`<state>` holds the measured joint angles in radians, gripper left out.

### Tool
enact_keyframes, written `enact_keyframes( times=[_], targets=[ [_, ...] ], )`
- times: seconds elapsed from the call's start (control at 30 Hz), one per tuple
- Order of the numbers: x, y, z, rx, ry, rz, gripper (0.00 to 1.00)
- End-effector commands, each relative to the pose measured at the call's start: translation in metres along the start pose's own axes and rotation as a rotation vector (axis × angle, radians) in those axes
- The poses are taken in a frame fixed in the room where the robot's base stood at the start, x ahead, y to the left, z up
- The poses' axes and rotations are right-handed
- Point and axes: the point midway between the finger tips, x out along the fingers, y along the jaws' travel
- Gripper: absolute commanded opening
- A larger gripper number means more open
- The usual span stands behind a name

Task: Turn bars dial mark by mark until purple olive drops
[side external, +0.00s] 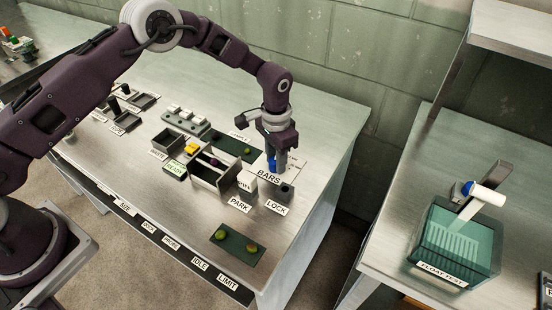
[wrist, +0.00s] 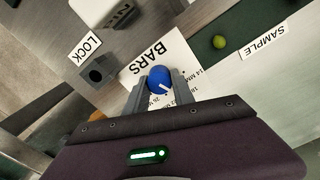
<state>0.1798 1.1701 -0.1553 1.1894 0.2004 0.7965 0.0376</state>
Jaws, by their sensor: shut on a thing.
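The bars dial is a blue round knob (wrist: 157,74) with a white pointer line, standing on a white BARS card (wrist: 145,55) with printed millimetre marks. In the wrist view the pointer runs toward the lower right, toward the marks; the exact mark is hard to read. My gripper (wrist: 158,83) is shut on the knob, one finger on each side. In the side view my gripper (side external: 277,158) reaches down to the dial from above. A dark purple olive (side external: 214,163) sits in the grey sizer (side external: 226,184), between its walls.
A green SAMPLE mat (side external: 229,143) behind the sizer carries an olive (wrist: 219,41). A LOCK block (side external: 285,193) stands close to the dial, with a PARK block (side external: 246,183) beside it. A teal float-test tank (side external: 455,242) is on another bench.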

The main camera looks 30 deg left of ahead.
Motion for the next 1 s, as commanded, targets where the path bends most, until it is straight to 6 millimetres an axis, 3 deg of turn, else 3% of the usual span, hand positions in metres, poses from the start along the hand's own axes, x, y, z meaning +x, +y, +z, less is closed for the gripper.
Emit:
enact_keyframes(
  times=[0.5, 0.53, 0.6, 0.9, 1.0],
  targets=[
    [-0.001, 0.000, 0.000, 0.017, -0.002, 0.000, 0.00],
    [-0.001, 0.000, 0.000, 0.017, -0.002, 0.000, 0.36],
    [-0.001, 0.000, 0.000, 0.017, -0.001, 0.000, 0.49],
    [-0.001, 0.000, 0.000, 0.017, 0.000, 0.000, 0.52],
    [-0.012, 0.000, -0.001, 0.017, 0.003, -0.001, 0.52]
  ],
)
